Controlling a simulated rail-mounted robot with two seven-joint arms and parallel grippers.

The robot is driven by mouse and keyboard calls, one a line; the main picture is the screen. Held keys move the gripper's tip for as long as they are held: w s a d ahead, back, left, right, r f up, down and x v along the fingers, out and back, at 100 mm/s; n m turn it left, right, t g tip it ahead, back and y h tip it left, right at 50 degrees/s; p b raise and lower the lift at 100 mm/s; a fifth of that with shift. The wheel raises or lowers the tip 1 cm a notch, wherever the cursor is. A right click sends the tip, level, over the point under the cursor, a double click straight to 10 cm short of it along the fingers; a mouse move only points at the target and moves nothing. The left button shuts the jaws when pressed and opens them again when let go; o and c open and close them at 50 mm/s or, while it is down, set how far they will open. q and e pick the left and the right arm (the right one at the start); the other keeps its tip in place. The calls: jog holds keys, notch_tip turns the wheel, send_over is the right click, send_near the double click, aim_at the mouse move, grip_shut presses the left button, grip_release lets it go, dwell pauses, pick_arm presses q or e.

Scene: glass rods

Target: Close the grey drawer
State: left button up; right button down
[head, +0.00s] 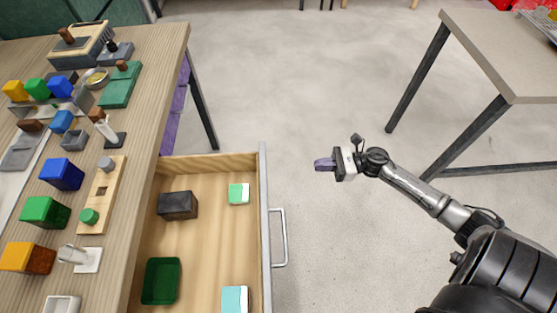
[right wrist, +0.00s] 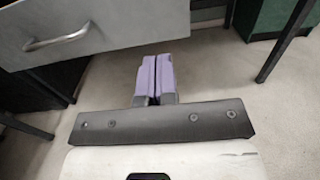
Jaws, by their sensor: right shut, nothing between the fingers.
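The grey drawer (head: 263,200) stands pulled out from under the wooden table in the head view, with its grey front and bar handle (head: 284,238) facing right. Inside it lie a dark block (head: 178,205), a green tray (head: 161,281) and two small green-and-white items. My right gripper (head: 318,164) is shut and empty, to the right of the drawer front and apart from it. In the right wrist view its purple fingers (right wrist: 156,75) are together, and the drawer front (right wrist: 130,25) with its handle (right wrist: 57,38) shows at upper left. My left gripper is not in view.
The wooden table (head: 145,100) at left carries coloured blocks, trays and small fixtures. Another table (head: 500,50) stands at upper right, its dark legs near my right arm. The floor (head: 290,80) between the tables is clear.

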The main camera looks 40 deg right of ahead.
jog(key=x, duration=1.3)
jog(key=shift+w+a+b, duration=0.2)
jog(key=shift+a+b, duration=0.1)
jog(key=shift+b, duration=0.15)
